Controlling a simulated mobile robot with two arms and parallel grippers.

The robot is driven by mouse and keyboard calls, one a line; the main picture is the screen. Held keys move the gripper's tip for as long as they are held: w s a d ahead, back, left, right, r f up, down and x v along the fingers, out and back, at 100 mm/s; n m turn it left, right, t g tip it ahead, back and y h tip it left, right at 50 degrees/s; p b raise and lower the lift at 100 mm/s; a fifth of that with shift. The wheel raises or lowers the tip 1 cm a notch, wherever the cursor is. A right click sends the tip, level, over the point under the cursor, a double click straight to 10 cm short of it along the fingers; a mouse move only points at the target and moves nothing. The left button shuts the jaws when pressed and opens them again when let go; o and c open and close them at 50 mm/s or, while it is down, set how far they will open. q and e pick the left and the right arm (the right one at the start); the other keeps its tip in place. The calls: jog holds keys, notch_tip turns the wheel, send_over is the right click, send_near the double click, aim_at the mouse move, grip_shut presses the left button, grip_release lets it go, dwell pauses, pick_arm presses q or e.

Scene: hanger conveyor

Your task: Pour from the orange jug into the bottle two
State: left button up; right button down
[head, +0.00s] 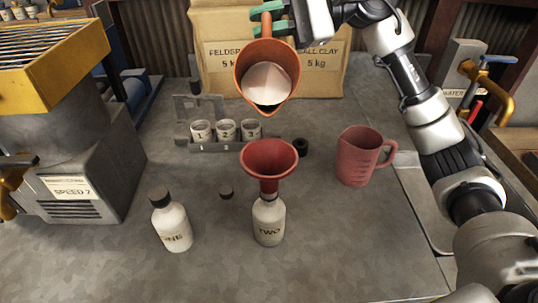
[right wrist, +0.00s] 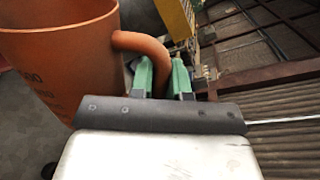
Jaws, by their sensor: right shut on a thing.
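The orange jug (head: 252,66) is held high above the bench, tilted toward the camera, with pale liquid in it. My right gripper (head: 268,18) is shut on its handle; in the right wrist view the green fingers (right wrist: 162,78) close around the handle beside the jug wall (right wrist: 60,60). Bottle two (head: 268,222) stands upright on the bench with a red funnel (head: 270,160) in its neck, below the jug in the picture. No stream from the jug shows. Bottle one (head: 171,225), with a dark cap, stands to the left. My left gripper is not in view.
A reddish measuring jug (head: 358,157) stands right of the funnel. A rack (head: 215,143) with several small cups stands behind. Clay sacks (head: 222,25) stand at the back, a yellow-topped machine (head: 70,150) at the left.

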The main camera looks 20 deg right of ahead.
jog(key=shift+s, duration=0.1)
dwell(0.3)
jog(key=shift+s+r+b, duration=0.1)
jog(key=shift+s+b, duration=0.05)
jog(key=shift+b, duration=0.3)
jog(key=shift+n, duration=0.3)
jog(key=shift+s+a+b, duration=0.1)
jog(key=shift+s+b, duration=0.1)
jog(key=shift+b, duration=0.25)
dwell(0.3)
jog(key=shift+s+n+b, duration=0.2)
jog(key=shift+n+b, duration=0.2)
jog(key=shift+b, duration=0.05)
jog(key=shift+s+a, duration=0.1)
jog(key=shift+s+n+b, duration=0.1)
jog(key=shift+n+b, duration=0.2)
jog(key=shift+b, duration=0.15)
jog(key=shift+t, duration=0.4)
